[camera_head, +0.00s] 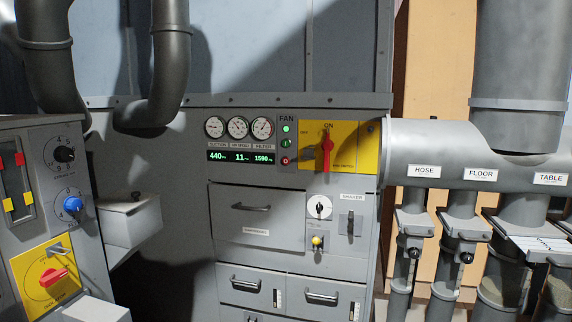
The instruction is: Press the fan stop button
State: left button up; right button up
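The fan panel (287,119), labelled FAN, is on the grey cabinet at the middle of the head view. It has a bright green light (286,128) on top, a green button (286,144) below it and a red button (285,161) at the bottom. The red one looks like the stop button; its label is too small to read. Right of it, a yellow main switch plate (343,148) carries a red rotary handle (327,145) standing upright at ON. Neither of my grippers is in view.
Three round gauges (238,127) and a green digital display (241,157) reading 440, 11 and 1590 sit left of the fan panel. A second cabinet (50,215) with a red rotary switch stands at left. Labelled pipes (420,150) run along the right. Drawers (258,215) lie below.

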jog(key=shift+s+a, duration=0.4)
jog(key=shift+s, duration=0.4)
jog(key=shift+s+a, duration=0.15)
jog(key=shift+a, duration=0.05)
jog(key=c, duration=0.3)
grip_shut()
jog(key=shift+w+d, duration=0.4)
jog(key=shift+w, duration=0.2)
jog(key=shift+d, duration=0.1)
